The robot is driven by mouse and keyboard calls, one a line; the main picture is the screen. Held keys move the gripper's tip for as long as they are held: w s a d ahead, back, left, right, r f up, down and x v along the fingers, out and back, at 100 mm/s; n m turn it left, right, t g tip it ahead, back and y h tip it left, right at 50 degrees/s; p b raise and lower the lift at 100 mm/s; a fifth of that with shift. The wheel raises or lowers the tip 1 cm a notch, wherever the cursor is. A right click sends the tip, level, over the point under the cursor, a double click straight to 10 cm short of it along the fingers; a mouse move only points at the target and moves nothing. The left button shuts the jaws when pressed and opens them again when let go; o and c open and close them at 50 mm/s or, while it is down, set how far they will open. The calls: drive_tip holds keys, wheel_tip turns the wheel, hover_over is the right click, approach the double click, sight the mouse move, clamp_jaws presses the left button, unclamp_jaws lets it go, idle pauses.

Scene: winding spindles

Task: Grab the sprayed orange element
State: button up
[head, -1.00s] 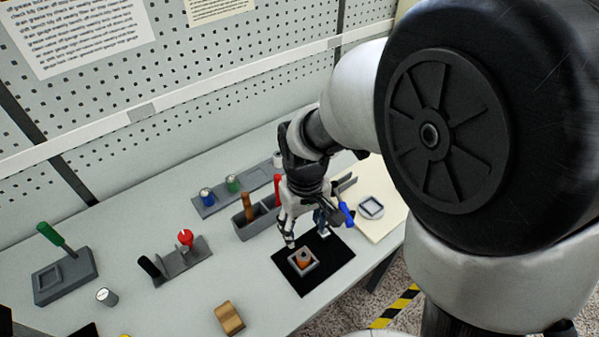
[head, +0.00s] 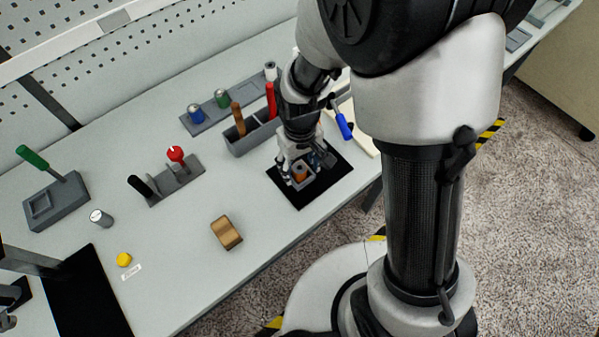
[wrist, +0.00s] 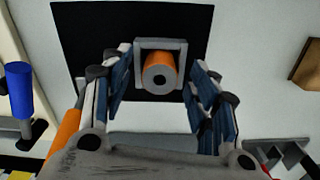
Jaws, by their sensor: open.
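The orange element (wrist: 159,71) is a short cylinder with a grey end face and a dark hole in its middle. It sits in a square grey holder (wrist: 138,62) on a black mat (wrist: 85,30). In the head view the element (head: 300,179) shows between my fingers, on the mat (head: 330,178). My gripper (wrist: 155,95) is open, with one blue-padded finger on each side of the element's line. The fingers look apart from the element; how far they reach down beside it is hard to tell.
A grey bin with brown and red handles (head: 246,141) stands close behind my gripper. A blue-handled tool (head: 343,126) is to its right. A brown block (head: 226,233) lies front left. A rack with blue and green capped jars (head: 208,112) is at the back.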

drive_tip(key=c, duration=1.2)
drive_tip(key=shift+o, duration=0.2)
drive_tip(key=shift+r, duration=0.15)
